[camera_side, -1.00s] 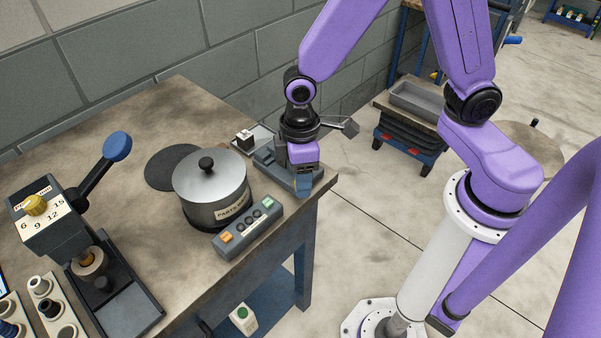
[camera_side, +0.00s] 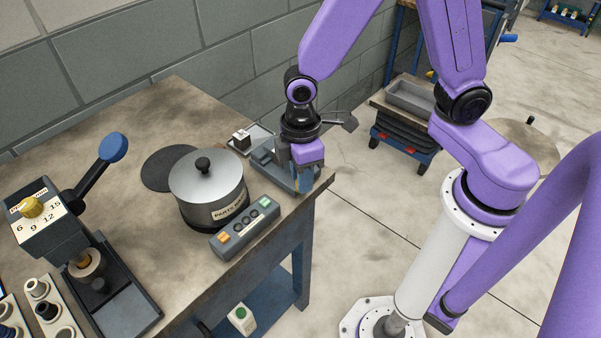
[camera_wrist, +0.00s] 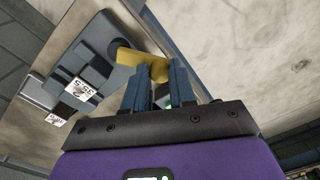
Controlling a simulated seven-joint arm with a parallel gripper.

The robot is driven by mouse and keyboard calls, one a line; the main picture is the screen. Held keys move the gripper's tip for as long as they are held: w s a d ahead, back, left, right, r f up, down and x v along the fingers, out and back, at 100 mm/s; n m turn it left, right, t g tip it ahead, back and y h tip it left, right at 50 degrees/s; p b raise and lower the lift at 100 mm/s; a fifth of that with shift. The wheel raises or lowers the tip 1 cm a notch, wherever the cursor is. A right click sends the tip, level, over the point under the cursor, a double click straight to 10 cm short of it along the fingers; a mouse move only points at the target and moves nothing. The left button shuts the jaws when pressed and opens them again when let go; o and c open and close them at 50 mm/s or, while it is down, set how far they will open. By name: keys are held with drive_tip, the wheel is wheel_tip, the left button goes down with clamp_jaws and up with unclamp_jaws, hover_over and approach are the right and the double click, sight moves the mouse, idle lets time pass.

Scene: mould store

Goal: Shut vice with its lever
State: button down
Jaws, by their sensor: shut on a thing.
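The vice (camera_side: 265,155) is a low blue-grey fixture at the right corner of the bench, partly hidden behind my gripper (camera_side: 301,184) in the side view. In the wrist view the vice (camera_wrist: 98,48) lies at the upper left, with dark raised blocks and white labels on it. A yellow lever (camera_wrist: 128,57) shows at the vice's side. My gripper (camera_wrist: 158,73) has its two blue fingers shut on the lever, one on each side of it. The lever's inner end and the gap between the vice jaws are not clear.
A lidded metal pot (camera_side: 208,190) and a grey button box (camera_side: 246,228) stand left of the vice. A small block on a tray (camera_side: 262,133) sits behind it. A press with a blue-knobbed lever (camera_side: 113,147) is at far left. The bench edge is close on the right.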

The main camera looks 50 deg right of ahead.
drive_tip(key=c, duration=0.9)
unclamp_jaws()
drive_tip(key=r, duration=1.7)
drive_tip(key=shift+w+d+r, duration=0.15)
drive_tip(key=shift+w+r, duration=0.05)
drive_tip(key=shift+w, duration=0.05)
